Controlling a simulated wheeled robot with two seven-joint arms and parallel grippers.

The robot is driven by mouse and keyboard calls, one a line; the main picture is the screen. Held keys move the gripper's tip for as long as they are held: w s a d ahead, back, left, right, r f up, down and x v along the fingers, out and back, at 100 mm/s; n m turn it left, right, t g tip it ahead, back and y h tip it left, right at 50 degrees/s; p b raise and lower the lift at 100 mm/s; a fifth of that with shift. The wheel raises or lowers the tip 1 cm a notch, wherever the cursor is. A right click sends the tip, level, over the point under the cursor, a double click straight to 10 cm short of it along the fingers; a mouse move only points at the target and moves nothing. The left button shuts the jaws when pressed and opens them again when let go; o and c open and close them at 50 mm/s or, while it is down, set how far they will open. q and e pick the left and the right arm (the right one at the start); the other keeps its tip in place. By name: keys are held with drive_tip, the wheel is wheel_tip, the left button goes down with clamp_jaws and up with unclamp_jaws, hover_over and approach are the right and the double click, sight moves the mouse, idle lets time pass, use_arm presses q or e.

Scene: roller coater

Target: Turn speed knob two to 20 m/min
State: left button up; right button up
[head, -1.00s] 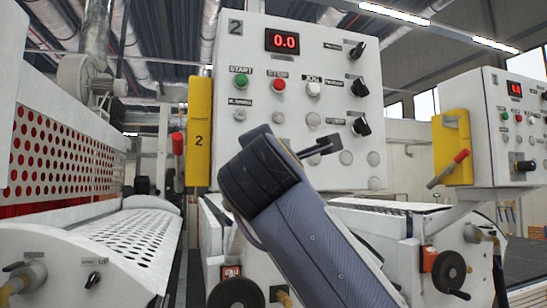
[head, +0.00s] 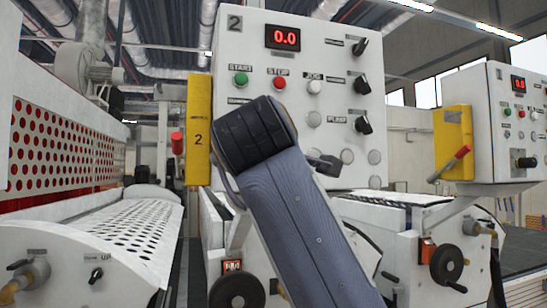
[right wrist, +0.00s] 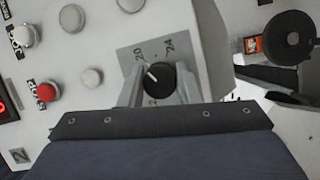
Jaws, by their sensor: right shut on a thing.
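Speed knob two (right wrist: 160,80) is a round black knob on a grey dial plate in the right wrist view. Its white pointer line points up and left, toward the printed 20; the exact alignment is hard to tell. My right gripper (right wrist: 159,92) is shut on this knob, one finger on each side. In the head view my right arm covers the knob and the gripper fingers. The white control panel two (head: 325,58) has a red display (head: 286,37) reading 0.0. My left gripper is in neither view.
The panel carries a green start button (head: 241,78), a red stop button (head: 279,83) and black selector knobs (head: 362,85) on its right. A yellow box (head: 199,120) stands at its left edge. A second panel (head: 497,125) stands to the right. A black handwheel (head: 235,292) sits below.

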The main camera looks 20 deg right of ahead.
drive_tip(key=shift+f, duration=0.1)
idle(0.3)
drive_tip(key=o, duration=1)
drive_tip(key=shift+c, duration=0.2)
drive_tip(key=b+v, duration=0.1)
drive_tip(key=v, duration=0.6)
drive_tip(key=shift+s+a, duration=0.15)
drive_tip(key=shift+s, duration=0.2)
